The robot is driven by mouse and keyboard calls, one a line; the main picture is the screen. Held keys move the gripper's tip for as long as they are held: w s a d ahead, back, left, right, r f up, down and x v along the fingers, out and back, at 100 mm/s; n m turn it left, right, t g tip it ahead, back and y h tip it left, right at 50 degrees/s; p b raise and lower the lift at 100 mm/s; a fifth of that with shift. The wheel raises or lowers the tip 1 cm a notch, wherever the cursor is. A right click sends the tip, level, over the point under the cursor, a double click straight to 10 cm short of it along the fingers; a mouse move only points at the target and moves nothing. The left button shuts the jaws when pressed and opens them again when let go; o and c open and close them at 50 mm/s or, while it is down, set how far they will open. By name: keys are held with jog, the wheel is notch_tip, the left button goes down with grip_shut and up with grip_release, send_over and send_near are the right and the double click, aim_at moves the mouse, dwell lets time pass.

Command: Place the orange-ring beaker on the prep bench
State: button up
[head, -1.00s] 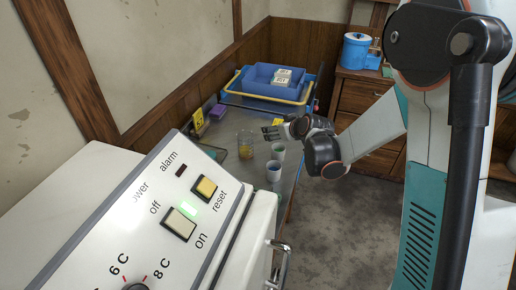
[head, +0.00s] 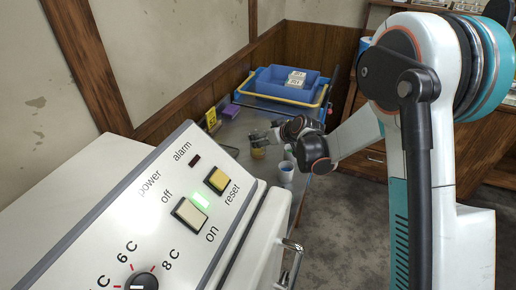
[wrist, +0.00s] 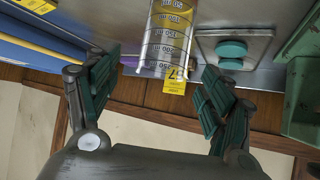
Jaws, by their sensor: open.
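A clear glass beaker (head: 257,153) with an orange tint near its bottom stands on the grey metal bench top (head: 228,136). In the wrist view the beaker (wrist: 172,38) shows graduation marks and sits ahead of and between my fingers; its orange ring cannot be made out there. My gripper (head: 262,137) is at the beaker's upper part in the head view and partly hides it. In the wrist view my gripper (wrist: 160,75) is open, with a dark green finger on each side and nothing clasped. Whether a finger touches the glass cannot be told.
A white cup (head: 286,173) stands close to the right of the beaker. A blue crate (head: 287,80), a purple block (head: 231,111) and a yellow number tag (head: 211,118) are farther back. A white control box (head: 150,215) fills the front left.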

jog(key=b+x, duration=0.2)
jog(key=x, duration=0.3)
jog(key=shift+a, duration=0.25)
jog(key=shift+r, duration=0.1)
jog(key=c, duration=1.3)
jog(key=shift+r, duration=0.1)
jog(key=shift+c, duration=0.2)
